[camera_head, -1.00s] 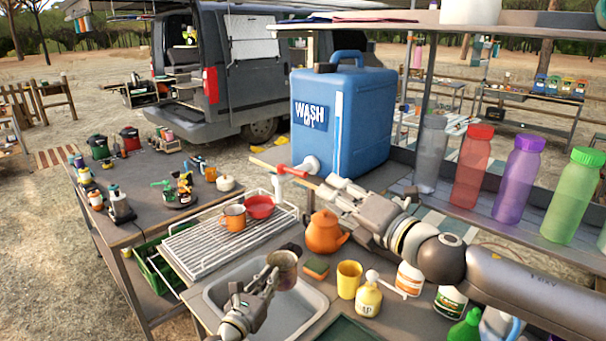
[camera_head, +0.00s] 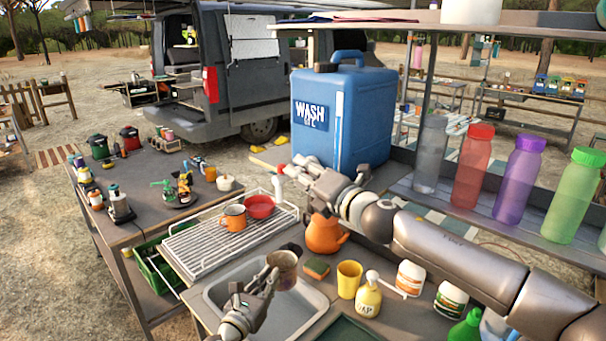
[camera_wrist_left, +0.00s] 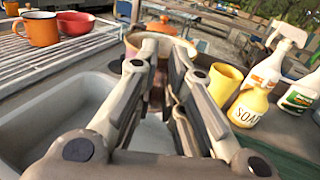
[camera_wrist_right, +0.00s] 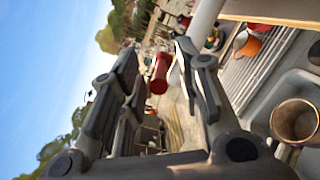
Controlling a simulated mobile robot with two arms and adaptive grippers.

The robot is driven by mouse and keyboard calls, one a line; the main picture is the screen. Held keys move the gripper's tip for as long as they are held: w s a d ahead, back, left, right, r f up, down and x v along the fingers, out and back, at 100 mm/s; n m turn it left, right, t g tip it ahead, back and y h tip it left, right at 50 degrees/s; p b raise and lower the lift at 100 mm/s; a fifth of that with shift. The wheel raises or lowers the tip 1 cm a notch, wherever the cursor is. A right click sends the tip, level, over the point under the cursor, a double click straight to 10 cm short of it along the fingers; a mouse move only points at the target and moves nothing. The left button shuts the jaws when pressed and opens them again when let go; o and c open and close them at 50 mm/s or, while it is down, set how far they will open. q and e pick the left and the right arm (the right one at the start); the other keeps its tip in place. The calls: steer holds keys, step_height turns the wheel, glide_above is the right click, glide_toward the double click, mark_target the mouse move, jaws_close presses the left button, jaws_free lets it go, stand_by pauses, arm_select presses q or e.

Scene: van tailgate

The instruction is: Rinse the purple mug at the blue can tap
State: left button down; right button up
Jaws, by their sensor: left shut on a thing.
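The mug (camera_head: 283,268), dull brownish-purple, is held over the sink by my left gripper (camera_head: 268,279), which is shut on it. In the left wrist view the mug (camera_wrist_left: 160,46) shows beyond the fingers; in the right wrist view its round opening (camera_wrist_right: 295,119) is visible. The blue can (camera_head: 345,118), marked WASH, stands behind the sink. Its tap has a white spout (camera_head: 278,190) and a red handle (camera_wrist_right: 159,74). My right gripper (camera_head: 294,172) is at the tap, fingers apart, with the red handle seen between them. Contact cannot be told. No water stream is discernible.
A wire rack (camera_head: 205,245) with an orange mug (camera_head: 234,218) and red bowl (camera_head: 260,207) is left of the sink (camera_head: 300,311). An orange kettle (camera_head: 322,236), sponge (camera_head: 317,268), yellow cup (camera_head: 348,280) and soap bottle (camera_head: 368,299) crowd the right side.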

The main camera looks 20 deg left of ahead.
steer(key=shift+a, duration=0.1)
jaws_close()
steer(key=shift+s+a, duration=0.1)
stand_by(0.5)
steer(key=shift+s+a+m+t+h, duration=0.2)
steer(key=shift+s+m+t+h, duration=0.15)
steer(key=shift+m+t+h, duration=0.55)
steer(key=shift+s+a+m+t+h, duration=0.2)
steer(key=shift+s+m+t+h, duration=0.15)
steer(key=shift+m+t+h, duration=0.5)
jaws_free()
steer(key=shift+t, duration=0.25)
steer(key=shift+d, duration=0.1)
